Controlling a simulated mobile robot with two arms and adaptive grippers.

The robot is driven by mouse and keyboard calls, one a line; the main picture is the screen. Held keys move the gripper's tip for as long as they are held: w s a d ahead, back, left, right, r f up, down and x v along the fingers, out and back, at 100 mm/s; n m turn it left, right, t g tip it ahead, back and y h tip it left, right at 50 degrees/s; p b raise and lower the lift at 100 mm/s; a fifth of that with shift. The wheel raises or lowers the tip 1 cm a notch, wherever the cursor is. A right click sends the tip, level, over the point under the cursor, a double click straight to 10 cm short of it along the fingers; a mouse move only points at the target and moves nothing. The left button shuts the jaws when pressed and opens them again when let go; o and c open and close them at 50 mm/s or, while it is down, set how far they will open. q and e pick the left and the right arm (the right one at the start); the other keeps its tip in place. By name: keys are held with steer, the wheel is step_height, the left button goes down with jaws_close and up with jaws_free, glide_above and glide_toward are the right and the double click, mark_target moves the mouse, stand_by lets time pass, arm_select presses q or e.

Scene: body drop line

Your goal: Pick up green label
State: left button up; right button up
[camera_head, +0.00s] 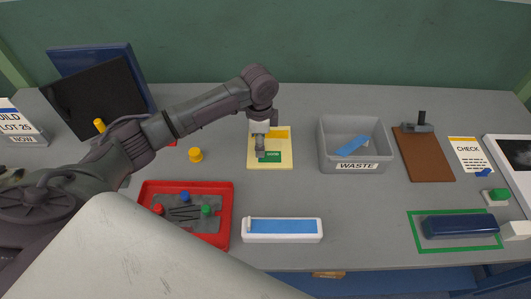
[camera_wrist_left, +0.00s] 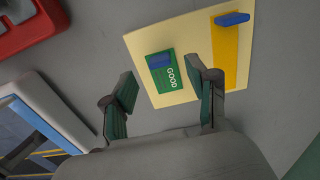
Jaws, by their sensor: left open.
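The green label (camera_wrist_left: 160,84), printed "GOOD", lies flat on a cream sheet (camera_wrist_left: 145,43) and has a small blue tab (camera_wrist_left: 159,61) at one end. In the head view the green label (camera_head: 273,157) shows beside my left gripper (camera_head: 261,148), partly covered by it. My left gripper is open above the sheet's edge. In the left wrist view its two fingers (camera_wrist_left: 160,80) stand apart on either side of the label, with nothing between them. Whether they touch the sheet I cannot tell. My right gripper is not in view.
A yellow strip (camera_wrist_left: 224,55) with a blue tab lies beside the label. A grey WASTE bin (camera_head: 325,143) stands to the right, a red tray (camera_head: 226,217) to the front left, and a white tray (camera_head: 283,239) in front. A yellow knob (camera_head: 195,155) stands left of the sheet.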

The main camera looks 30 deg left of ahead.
mark_target(270, 156)
arm_select(q)
step_height(270, 156, down, 4)
steer(key=shift+f+p, duration=0.15)
steer(key=shift+p, duration=0.45)
steer(key=c, duration=0.9)
